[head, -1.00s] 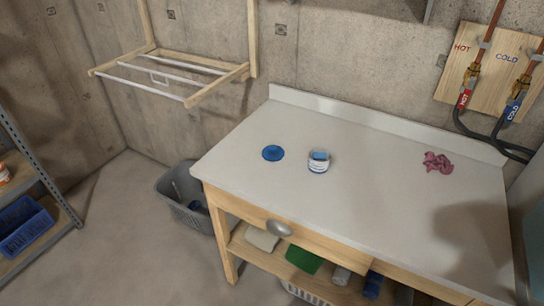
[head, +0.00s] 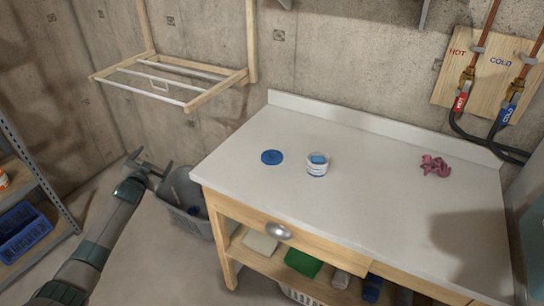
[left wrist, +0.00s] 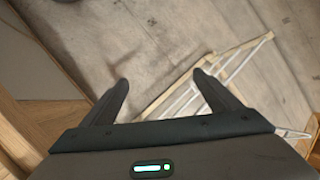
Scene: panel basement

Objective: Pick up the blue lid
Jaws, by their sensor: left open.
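The blue lid (head: 272,157) is a flat round disc lying on the white tabletop (head: 390,220), near its left end. A small white jar with blue markings (head: 317,164) stands just to its right, apart from it. My left gripper (head: 152,165) is in the head view, left of the table and over the grey basket, well away from the lid. It is open and empty. In the left wrist view its two fingers (left wrist: 160,95) are spread, with the wall and drying rack beyond. The lid is not in that view. My right gripper is not in view.
A crumpled pink cloth (head: 435,166) lies at the table's right. A grey basket (head: 188,200) stands on the floor by the table's left side. A wooden drying rack (head: 215,92) juts from the wall. A shelf with a blue crate (head: 22,228) is at far left.

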